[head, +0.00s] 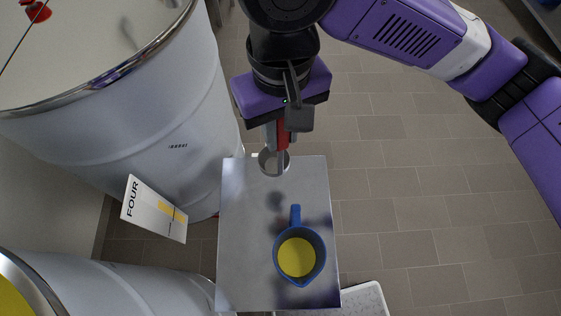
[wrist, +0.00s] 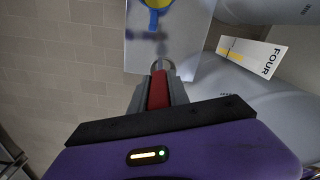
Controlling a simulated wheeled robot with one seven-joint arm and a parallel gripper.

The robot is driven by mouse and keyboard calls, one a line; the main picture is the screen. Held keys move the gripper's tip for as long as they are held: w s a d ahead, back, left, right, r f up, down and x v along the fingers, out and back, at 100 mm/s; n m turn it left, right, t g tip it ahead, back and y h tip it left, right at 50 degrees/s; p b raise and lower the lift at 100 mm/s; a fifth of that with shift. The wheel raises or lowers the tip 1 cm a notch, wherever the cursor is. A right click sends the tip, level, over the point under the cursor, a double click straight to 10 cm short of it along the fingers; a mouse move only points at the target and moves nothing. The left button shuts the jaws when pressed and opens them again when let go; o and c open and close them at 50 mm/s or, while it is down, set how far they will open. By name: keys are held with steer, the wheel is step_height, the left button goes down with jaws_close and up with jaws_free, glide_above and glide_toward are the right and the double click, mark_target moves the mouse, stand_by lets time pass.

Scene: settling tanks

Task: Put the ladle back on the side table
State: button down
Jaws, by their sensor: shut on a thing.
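My gripper (head: 281,140) is shut on the red handle of the ladle (head: 273,161), whose round metal bowl hangs below the fingers. In the wrist view the red handle (wrist: 158,90) sits between the two grey fingers. The bowl shows just beyond the fingertips, partly hidden by them. The side table (head: 246,255) is a grey metal top below. The ladle's bowl is over its far edge in the head view, and a dark shadow lies on the top nearby. Whether the bowl touches the table I cannot tell; it looks held above it.
A blue jug (head: 291,276) with yellow liquid stands on the near part of the table, its handle toward the ladle. A large white tank (head: 150,130) and a card reading FOUR (head: 150,210) are at left. Tiled floor (head: 400,180) at right is clear.

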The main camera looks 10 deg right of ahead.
mark_target(280, 162)
step_height(280, 162, down, 12)
steer(key=shift+f, duration=0.1)
stand_by(0.4)
steer(key=shift+f, duration=0.1)
steer(key=c, duration=1.3)
jaws_free()
steer(key=shift+o, duration=0.2)
step_height(280, 162, up, 12)
steer(key=shift+s+r, duration=0.1)
steer(key=shift+r, duration=0.05)
steer(key=shift+a, duration=0.1)
